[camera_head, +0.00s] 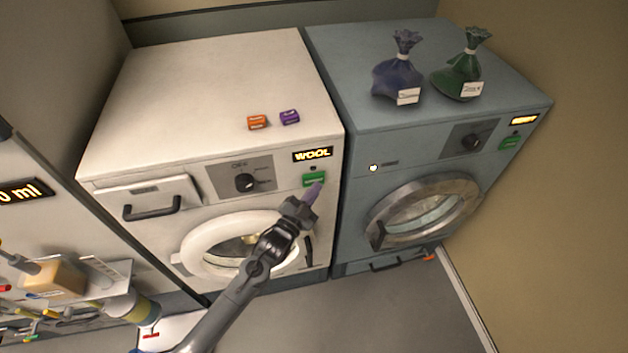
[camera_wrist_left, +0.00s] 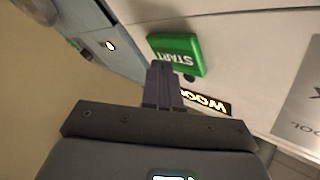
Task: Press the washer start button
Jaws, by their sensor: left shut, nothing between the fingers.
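The white washer (camera_head: 215,95) stands at the left, with a lit display reading WOOL (camera_head: 312,154) on its front panel. Its green start button (camera_head: 312,180) is below the display. In the left wrist view the green button (camera_wrist_left: 178,50) reads START. My left gripper (camera_head: 313,193) is shut and empty, with its fingertips right at the button's lower part. In the left wrist view the gripper's fingers (camera_wrist_left: 163,80) overlap the button's lower left edge; I cannot tell whether they touch it. My right gripper is not in view.
A blue-grey machine (camera_head: 430,130) stands at the right, with a purple bag (camera_head: 397,78) and a green bag (camera_head: 460,78) on top. An orange block (camera_head: 257,122) and a purple block (camera_head: 290,117) lie on the white washer. The washer's round door (camera_head: 198,243) is below my left gripper.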

